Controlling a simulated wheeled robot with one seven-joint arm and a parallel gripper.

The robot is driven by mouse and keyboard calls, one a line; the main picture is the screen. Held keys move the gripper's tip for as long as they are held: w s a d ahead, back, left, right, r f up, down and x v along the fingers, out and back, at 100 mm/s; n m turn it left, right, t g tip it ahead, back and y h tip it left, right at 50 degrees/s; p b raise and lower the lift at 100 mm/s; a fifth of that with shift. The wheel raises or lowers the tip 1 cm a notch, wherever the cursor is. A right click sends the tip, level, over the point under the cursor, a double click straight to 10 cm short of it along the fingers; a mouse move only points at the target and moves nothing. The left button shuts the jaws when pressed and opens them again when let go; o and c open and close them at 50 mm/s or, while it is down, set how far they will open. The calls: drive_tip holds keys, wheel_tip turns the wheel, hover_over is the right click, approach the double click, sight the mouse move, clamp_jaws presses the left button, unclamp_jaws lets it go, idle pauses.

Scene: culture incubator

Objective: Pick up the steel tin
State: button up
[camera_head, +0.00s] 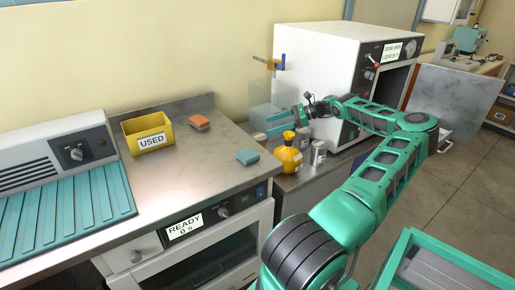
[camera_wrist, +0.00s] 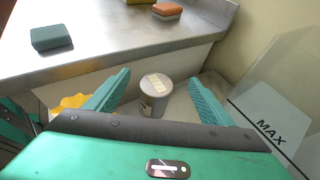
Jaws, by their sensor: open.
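A grey steel tin (camera_wrist: 155,95) with a pale label on its lid stands upright in the wrist view, between and a little beyond the fingertips. My gripper (camera_wrist: 158,92) is open, with one teal finger on either side of the tin and nothing held. In the head view my gripper (camera_head: 272,127) is over the lower bench, and a pale round lid (camera_head: 259,137) shows just by its fingertips, the rest hidden. Two similar grey tins, a front one (camera_head: 318,153) and a back one (camera_head: 302,138), stand right of it.
A yellow bottle (camera_head: 289,155) stands close by; its edge shows in the wrist view (camera_wrist: 72,101). A clear tank (camera_wrist: 265,125) marked MAX is at the right. The raised steel counter (camera_head: 190,180) holds sponges and a yellow bin (camera_head: 148,131). A white incubator (camera_head: 318,70) stands behind.

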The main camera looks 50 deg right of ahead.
sight(258, 139)
drive_tip(key=w+a+f, duration=0.1)
drive_tip(key=f, duration=0.1)
drive_tip(key=w+a+f, duration=0.2)
drive_tip(key=f, duration=0.1)
drive_tip(key=w+a+f, duration=0.1)
drive_tip(key=w+f, duration=0.1)
drive_tip(key=f, duration=0.1)
drive_tip(key=shift+w+a, duration=0.15)
drive_tip(key=shift+a, duration=0.25)
drive_tip(key=shift+r, duration=0.1)
drive_tip(key=c, duration=1.3)
